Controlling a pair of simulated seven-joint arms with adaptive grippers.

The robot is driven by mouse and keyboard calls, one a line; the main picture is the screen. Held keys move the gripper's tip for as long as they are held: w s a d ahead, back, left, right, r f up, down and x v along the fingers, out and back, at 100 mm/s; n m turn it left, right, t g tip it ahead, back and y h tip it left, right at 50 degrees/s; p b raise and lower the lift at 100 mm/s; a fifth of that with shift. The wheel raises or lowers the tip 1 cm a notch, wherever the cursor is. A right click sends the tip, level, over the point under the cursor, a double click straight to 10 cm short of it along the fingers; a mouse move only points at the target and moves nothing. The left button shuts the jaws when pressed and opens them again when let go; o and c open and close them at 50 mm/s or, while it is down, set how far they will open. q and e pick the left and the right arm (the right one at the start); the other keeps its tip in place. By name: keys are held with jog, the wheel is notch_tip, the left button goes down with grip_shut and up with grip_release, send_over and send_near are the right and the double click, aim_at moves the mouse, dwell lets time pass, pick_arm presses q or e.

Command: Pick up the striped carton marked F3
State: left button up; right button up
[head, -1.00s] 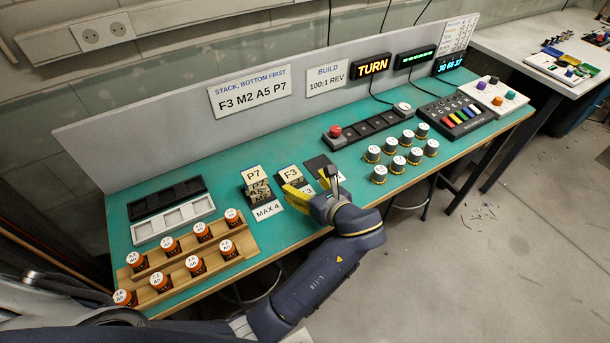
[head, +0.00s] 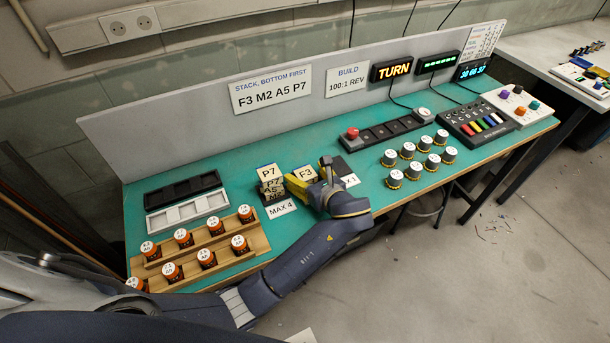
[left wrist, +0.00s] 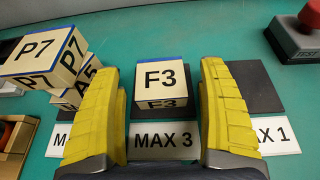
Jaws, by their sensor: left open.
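The carton marked F3 (head: 305,173) is a cream block with a blue edge at the back of its top. It stands on a dark pad behind the MAX 3 label (left wrist: 163,141). In the left wrist view the F3 carton (left wrist: 161,82) sits between and ahead of the two yellow fingers. My left gripper (head: 313,180) is open around the near side of the carton, and the fingers appear apart from it. In the left wrist view the gripper (left wrist: 161,100) shows a clear gap on each side. My right gripper is not in view.
A stack of cartons topped by P7 (left wrist: 45,55) stands close on the left, behind the MAX 4 label (head: 282,208). An empty dark pad (left wrist: 254,88) lies to the right. A red button (head: 352,132) is farther right.

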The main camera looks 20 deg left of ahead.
pick_arm(q)
jog(key=c, duration=1.3)
